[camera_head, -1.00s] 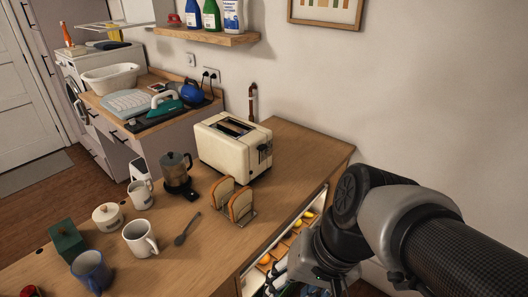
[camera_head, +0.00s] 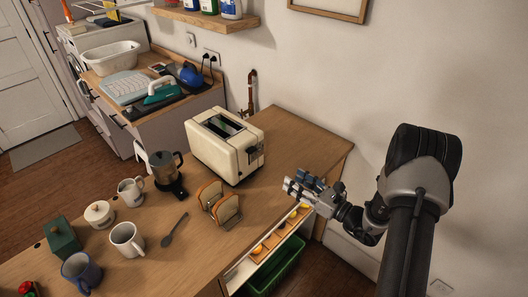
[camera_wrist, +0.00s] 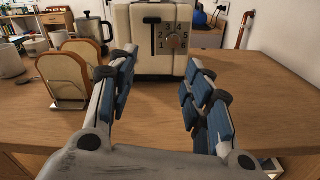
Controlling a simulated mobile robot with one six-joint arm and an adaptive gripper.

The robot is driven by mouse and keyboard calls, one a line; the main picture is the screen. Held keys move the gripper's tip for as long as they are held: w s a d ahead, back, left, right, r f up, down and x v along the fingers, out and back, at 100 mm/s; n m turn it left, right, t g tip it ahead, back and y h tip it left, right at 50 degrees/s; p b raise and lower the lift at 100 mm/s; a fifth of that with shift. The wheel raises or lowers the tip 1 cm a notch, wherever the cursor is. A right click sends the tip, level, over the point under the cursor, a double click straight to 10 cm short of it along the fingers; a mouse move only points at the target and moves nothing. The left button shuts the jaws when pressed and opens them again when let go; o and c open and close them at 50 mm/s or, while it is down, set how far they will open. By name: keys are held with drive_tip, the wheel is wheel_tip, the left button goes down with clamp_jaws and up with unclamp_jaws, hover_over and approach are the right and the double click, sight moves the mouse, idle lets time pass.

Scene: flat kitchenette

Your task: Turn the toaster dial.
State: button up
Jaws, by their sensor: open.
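The cream toaster (camera_head: 225,143) stands on the wooden counter, and its control end faces my gripper in the wrist view (camera_wrist: 165,38). That end carries a round dial (camera_wrist: 174,42) ringed by numbers, with a dark vertical lever slot (camera_wrist: 153,36) to its left. My gripper (camera_head: 290,188) is above the counter's right edge, in front of and apart from the toaster. In the wrist view its two blue-padded fingers (camera_wrist: 158,72) are spread with nothing between them, and the dial lies beyond the gap, slightly right of its middle.
A rack with bread slices (camera_head: 218,204) stands left of my gripper, near the toaster. A coffee pot (camera_head: 166,172), mugs and a spoon (camera_head: 173,230) are further left. An open drawer (camera_head: 265,252) lies below the counter edge. The counter right of the toaster is clear.

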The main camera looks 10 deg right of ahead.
drive_tip(key=d+f, duration=0.1)
drive_tip(key=m+h+b, duration=0.1)
drive_tip(key=b, duration=0.1)
approach(261, 154)
drive_tip(key=shift+t, duration=0.3)
drive_tip(key=x, duration=0.8)
drive_tip(key=shift+s+a+f, duration=0.1)
drive_tip(key=shift+f, duration=0.05)
drive_tip(key=shift+c, duration=0.2)
drive_tip(key=c, duration=1)
drive_tip(key=shift+c, duration=0.2)
drive_tip(key=shift+b, duration=0.45)
